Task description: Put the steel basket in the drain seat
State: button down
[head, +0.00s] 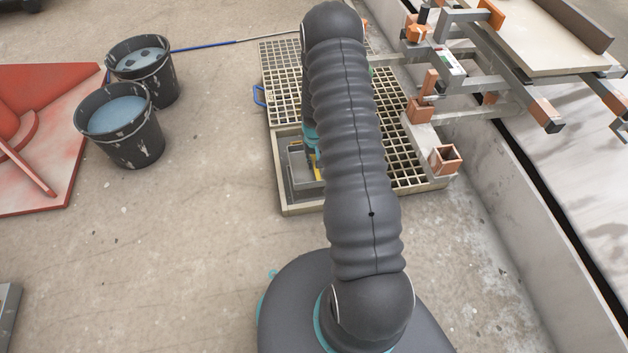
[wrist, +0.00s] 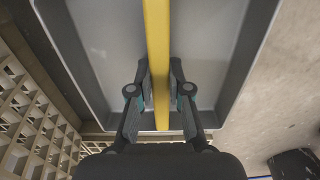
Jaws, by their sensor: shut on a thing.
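My gripper (wrist: 160,100) is shut on the yellow handle bar (wrist: 157,60) of the grey steel basket (wrist: 105,45). In the wrist view the basket's inside looks empty, and its walls run along both sides of the fingers. In the head view part of the basket (head: 299,168) shows left of my arm, within the outline of the drain seat (head: 284,190), a square framed opening in the front left of the floor grating. My arm hides the basket's right part and most of the gripper. I cannot tell whether the basket rests on the seat's bottom or hangs above it.
Light floor grating (head: 285,90) surrounds the opening behind and to the right. A blue handle (head: 259,95) sticks out at its left edge. Two black buckets (head: 122,140) stand at the left. A metal rack (head: 470,70) and low wall (head: 510,190) bound the right.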

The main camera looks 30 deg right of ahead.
notch_tip(320, 180, down, 9)
jog(key=shift+f+b, duration=0.1)
jog(key=shift+b, duration=0.45)
jog(key=shift+f, duration=0.15)
jog(key=c, duration=1.1)
grip_release()
